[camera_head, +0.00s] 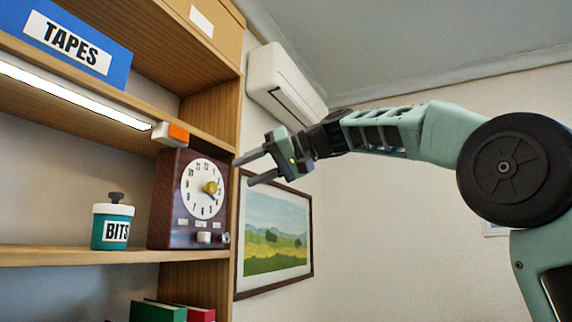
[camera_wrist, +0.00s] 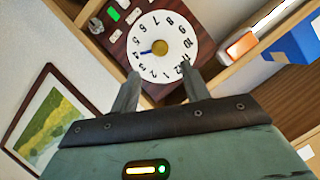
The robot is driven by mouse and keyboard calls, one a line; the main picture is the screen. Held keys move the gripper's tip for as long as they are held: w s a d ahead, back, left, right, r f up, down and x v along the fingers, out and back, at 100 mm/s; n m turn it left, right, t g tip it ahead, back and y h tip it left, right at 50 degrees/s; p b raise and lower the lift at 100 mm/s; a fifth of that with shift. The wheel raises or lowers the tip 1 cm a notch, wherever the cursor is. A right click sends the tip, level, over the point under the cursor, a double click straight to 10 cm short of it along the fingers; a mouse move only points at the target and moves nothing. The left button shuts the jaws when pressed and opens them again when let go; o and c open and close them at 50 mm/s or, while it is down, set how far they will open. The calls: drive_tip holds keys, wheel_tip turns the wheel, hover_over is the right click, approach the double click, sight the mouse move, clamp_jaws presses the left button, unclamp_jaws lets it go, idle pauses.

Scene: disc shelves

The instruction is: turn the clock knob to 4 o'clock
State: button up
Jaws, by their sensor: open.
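The clock (camera_head: 187,227) is a dark reddish-brown box with a white round dial (camera_head: 195,203), standing on a wooden shelf. A brass knob (camera_head: 210,188) is at the dial's middle; it also shows in the wrist view (camera_wrist: 160,47). A short blue pointer (camera_wrist: 147,52) reaches from the knob toward the 3-to-4 side of the dial; the exact hour is too small to tell. My gripper (camera_head: 244,172) is open and empty, to the right of the clock and apart from it. In the wrist view its fingers (camera_wrist: 160,71) point at the dial, overlapping its lower edge.
A teal BITS jar (camera_head: 112,227) stands left of the clock. An orange-and-white block (camera_head: 172,134) sits above the clock at the upper shelf's edge. A blue TAPES box (camera_head: 75,45) is higher up. A framed picture (camera_head: 275,235) hangs on the wall. Space before the clock looks clear.

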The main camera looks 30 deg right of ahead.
drive_tip(key=b+v, duration=0.1)
drive_tip(key=v, duration=0.8)
drive_tip(key=shift+a, duration=0.1)
drive_tip(key=s+a+f+g+h, duration=0.15)
drive_tip(key=a+f, duration=0.35)
drive_tip(key=f, duration=0.5)
drive_tip(key=a+f+g+h, duration=0.1)
drive_tip(key=a+f+g, duration=0.2)
drive_tip(key=a+f, duration=0.5)
drive_tip(key=s+a+f+g+h, duration=0.1)
drive_tip(key=a+f+g, duration=0.15)
drive_tip(key=f, duration=0.95)
drive_tip(key=s+a+f+n+g+h, duration=0.1)
drive_tip(key=s+a+f+h, duration=0.2)
drive_tip(key=s+f, duration=0.95)
drive_tip(key=s+d+f+n+g+h, duration=0.1)
drive_tip(key=s+d+f+n+h, duration=0.2)
drive_tip(key=s+f, duration=1)
wheel_tip(320, 180, down, 2)
drive_tip(key=shift+s+d+f+n+g, duration=0.15)
drive_tip(key=shift+s+d+n+g, duration=0.15)
drive_tip(key=shift+d, duration=0.45)
drive_tip(key=shift+w+h, duration=0.1)
drive_tip(key=shift+h, duration=0.15)
